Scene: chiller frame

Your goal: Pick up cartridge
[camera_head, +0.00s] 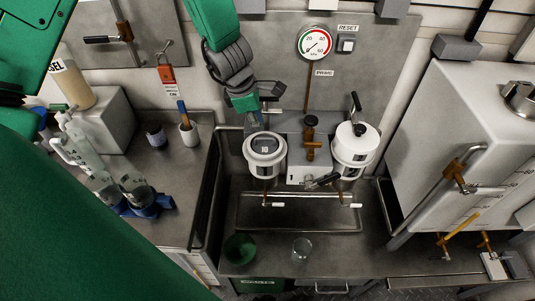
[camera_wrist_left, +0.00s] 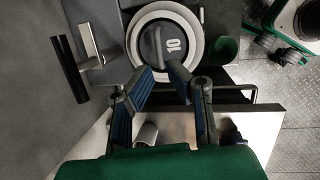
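The cartridge is a dark round top with a raised handle bar marked 10 (camera_head: 264,144). It sits inside the open white ring of the left filter housing (camera_head: 265,168). In the left wrist view the cartridge (camera_wrist_left: 158,42) is at the top centre, inside the white ring. My left gripper (camera_head: 256,122) comes down from above, just behind the housing in the head view. In the left wrist view its two fingers (camera_wrist_left: 163,76) are spread and empty, with their tips close to the cartridge's edge. I cannot tell whether they touch it. My right gripper is not in view.
A second white housing (camera_head: 356,143) with a closed lid stands to the right, with a brown valve (camera_head: 310,140) between them. A gauge (camera_head: 315,43) is on the panel behind. A glass (camera_head: 302,249) and green bowl (camera_head: 240,249) stand in front. The left counter holds bottles and cups.

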